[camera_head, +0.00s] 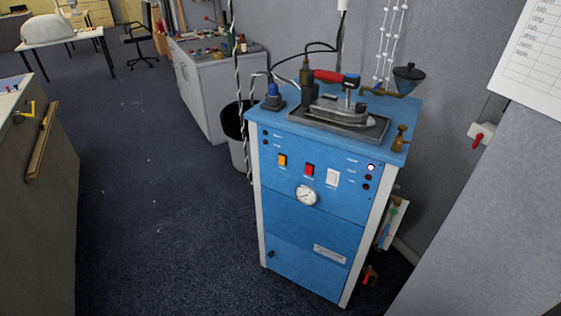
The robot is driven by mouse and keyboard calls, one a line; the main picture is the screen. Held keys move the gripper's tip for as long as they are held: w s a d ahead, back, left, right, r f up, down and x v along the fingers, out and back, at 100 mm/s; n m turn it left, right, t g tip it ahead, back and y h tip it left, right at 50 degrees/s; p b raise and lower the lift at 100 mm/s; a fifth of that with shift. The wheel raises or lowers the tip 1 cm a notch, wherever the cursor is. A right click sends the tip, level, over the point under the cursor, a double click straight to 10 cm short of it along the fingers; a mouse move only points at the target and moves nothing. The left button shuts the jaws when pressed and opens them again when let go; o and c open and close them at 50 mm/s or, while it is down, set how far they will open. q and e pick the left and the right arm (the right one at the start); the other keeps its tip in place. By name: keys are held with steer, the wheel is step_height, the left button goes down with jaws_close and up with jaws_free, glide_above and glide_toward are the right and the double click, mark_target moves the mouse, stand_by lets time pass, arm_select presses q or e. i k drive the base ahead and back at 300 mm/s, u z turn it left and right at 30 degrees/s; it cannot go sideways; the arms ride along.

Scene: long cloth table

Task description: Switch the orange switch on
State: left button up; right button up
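The orange switch (282,160) is a small upright rocker on the front panel of a blue cabinet machine (315,221). It is the leftmost of three switches in a row. A red switch (309,170) is to its right, and a white switch (333,177) is farther right. I cannot tell which way the orange rocker is tipped. A round dial gauge (306,195) is below the row. One indicator lamp (371,167) at the panel's upper right looks bright white. Neither of my grippers is in view.
An iron (341,108) with a red handle rests on a dark plate on the machine's top. Cables hang behind it. A black bin (236,122) and a grey cluttered bench (209,85) stand behind left. Dark carpet (160,200) is clear left of the machine.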

mark_target(282, 160)
steer(key=k, duration=0.65)
steer(key=u, duration=0.55)
steer(key=i, duration=1.15)
steer(key=u, duration=0.3)
